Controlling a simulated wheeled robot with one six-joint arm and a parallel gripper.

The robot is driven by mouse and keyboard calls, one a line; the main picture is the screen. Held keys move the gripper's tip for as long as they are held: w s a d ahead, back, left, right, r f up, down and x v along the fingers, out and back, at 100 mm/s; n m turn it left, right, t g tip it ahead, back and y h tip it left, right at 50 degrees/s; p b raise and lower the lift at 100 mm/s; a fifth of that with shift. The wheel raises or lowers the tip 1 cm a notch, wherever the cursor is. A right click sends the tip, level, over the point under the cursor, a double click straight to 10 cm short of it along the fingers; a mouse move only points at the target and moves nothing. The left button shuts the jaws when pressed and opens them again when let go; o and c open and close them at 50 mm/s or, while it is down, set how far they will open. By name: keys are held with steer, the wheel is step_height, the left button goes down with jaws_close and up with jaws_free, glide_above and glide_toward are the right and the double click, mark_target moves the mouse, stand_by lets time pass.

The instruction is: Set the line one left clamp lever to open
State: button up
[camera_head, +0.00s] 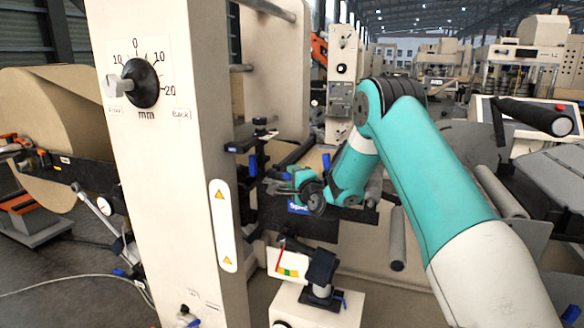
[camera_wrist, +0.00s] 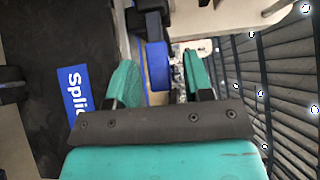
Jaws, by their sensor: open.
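A blue lever (camera_head: 252,165) hangs below a black clamp (camera_head: 256,140) beside the pale machine column in the head view; it appears to be the left clamp lever. In the wrist view a blue lever (camera_wrist: 157,66) under a dark mount (camera_wrist: 151,20) shows between my fingers. I cannot tell whether they touch it. My gripper (camera_wrist: 158,68) is open with its two teal fingers apart and nothing held. In the head view my gripper (camera_head: 277,181) is just right of and below the lever. A second blue lever (camera_head: 326,162) is farther right, partly behind my arm.
A black splice table (camera_head: 300,227) with a blue label lies below my gripper; it also shows left in the wrist view (camera_wrist: 45,130). The pale column (camera_head: 165,200) with a dial (camera_head: 141,83) stands close on the left.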

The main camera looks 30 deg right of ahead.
steer(key=shift+w+d, duration=0.1)
steer(key=shift+w, duration=0.75)
jaws_close()
